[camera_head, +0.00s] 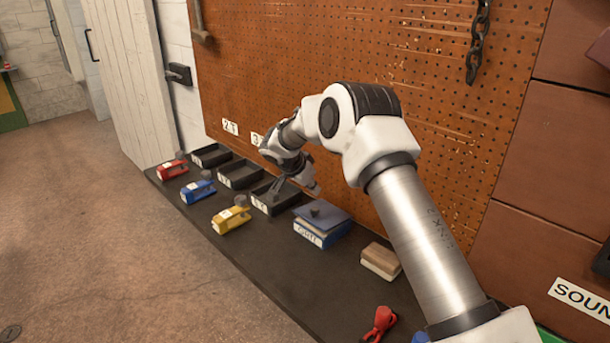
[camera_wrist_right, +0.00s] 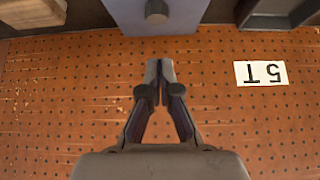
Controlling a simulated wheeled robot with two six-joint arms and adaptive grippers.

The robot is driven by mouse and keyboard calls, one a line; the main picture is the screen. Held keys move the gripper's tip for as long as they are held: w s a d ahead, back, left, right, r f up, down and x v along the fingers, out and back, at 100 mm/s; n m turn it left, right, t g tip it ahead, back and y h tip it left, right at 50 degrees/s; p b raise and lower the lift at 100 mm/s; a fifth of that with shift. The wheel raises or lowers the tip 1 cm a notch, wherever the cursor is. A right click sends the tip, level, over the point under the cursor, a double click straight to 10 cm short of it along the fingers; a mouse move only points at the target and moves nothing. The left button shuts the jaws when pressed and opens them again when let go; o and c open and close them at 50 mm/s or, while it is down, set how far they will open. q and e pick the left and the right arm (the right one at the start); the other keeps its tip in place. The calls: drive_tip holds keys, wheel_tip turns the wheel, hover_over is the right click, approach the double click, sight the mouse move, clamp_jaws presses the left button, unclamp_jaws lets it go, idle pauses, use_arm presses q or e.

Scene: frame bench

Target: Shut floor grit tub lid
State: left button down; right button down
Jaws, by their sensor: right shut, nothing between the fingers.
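The grit tub (camera_head: 316,239) is a blue and white box with a label on its front, standing on the dark bench. Its blue lid (camera_head: 321,213) with a dark round knob lies over the top, and a pale strip shows beneath its front edge. I cannot tell whether the lid is fully seated. The lid also shows at the top of the right wrist view (camera_wrist_right: 150,24), cut off by the edge. My right gripper (camera_head: 277,190) is shut and empty, by the pegboard and beside the tub; its tips (camera_wrist_right: 160,62) are apart from the lid there. My left gripper is out of view.
Several dark open trays (camera_head: 240,174) line the pegboard (camera_head: 380,70), with red, blue and yellow tools (camera_head: 231,218) in front. The floor at left is clear.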

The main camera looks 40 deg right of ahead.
sight(311, 213)
drive_tip(key=shift+a+f+p, duration=0.1)
drive_tip(key=shift+f+p, duration=0.35)
drive_tip(key=shift+f, duration=1.9)
drive_tip(key=f+b, duration=0.1)
drive_tip(key=b, duration=0.1)
drive_tip(key=a+f+b, duration=0.1)
drive_tip(key=b, duration=0.1)
drive_tip(key=shift+a+f+b, duration=0.2)
drive_tip(key=shift+f+b, duration=0.15)
drive_tip(key=shift+f, duration=0.05)
drive_tip(key=shift+s+a+r, duration=0.1)
drive_tip(key=shift+r, duration=0.05)
drive_tip(key=shift+s, duration=0.1)
drive_tip(key=shift+r, duration=0.1)
